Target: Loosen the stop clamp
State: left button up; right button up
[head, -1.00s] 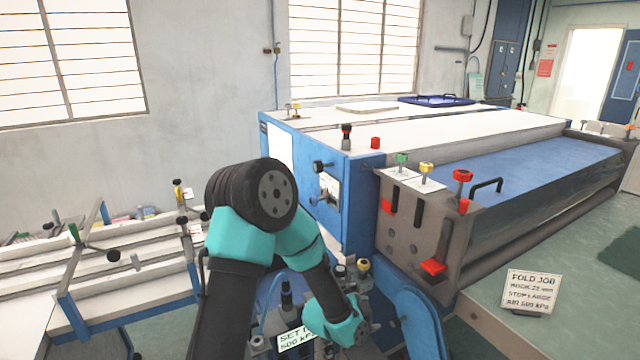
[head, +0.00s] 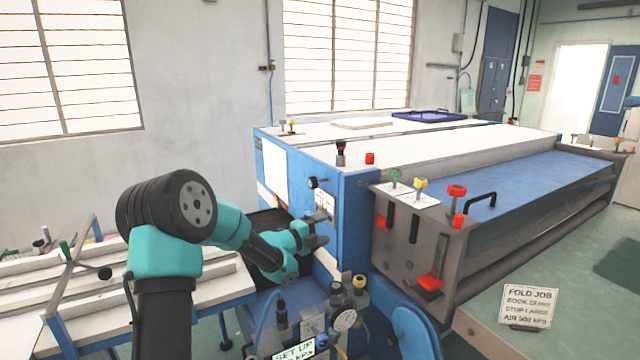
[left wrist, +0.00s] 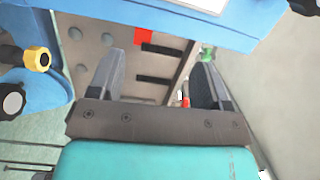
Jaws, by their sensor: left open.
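My left gripper (head: 320,230) is open and empty, close to the end face of the blue machine (head: 355,235), below a small labelled panel (head: 324,203) with a lever. A black knob (head: 313,183) sits just above that panel. I cannot tell which part is the stop clamp. In the left wrist view the open fingers (left wrist: 158,75) stand apart, with nothing between them; beyond them show a slotted grey plate (left wrist: 120,65), a red block (left wrist: 144,36) and a green knob (left wrist: 207,53). Whether the gripper touches the panel is not clear. My right gripper is not in view.
Gauges and valves (head: 343,318) stand low in front of the machine. The grey end plate (head: 400,262) carries green (head: 396,174), yellow (head: 420,184) and red (head: 456,191) knobs. A fold-job card (head: 528,304) stands at right. A white-topped bench (head: 215,270) is at left.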

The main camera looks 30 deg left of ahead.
pick_arm(q)
jog(key=s+a+r+m+h, duration=0.1)
jog(key=s+a+r+m, duration=0.1)
jog(key=a+r+m, duration=0.5)
jog(key=m+g+h, duration=0.1)
jog(key=m, duration=0.4)
send_near(310, 183)
jog(key=v, duration=0.5)
jog(key=shift+w+a+r, duration=0.1)
jog(key=shift+w+a, duration=0.05)
jog(key=shift+w, duration=0.05)
jog(key=shift+w, duration=0.1)
jog(key=x, duration=1.7)
jog(key=shift+d, duration=0.4)
jog(key=c, duration=0.9)
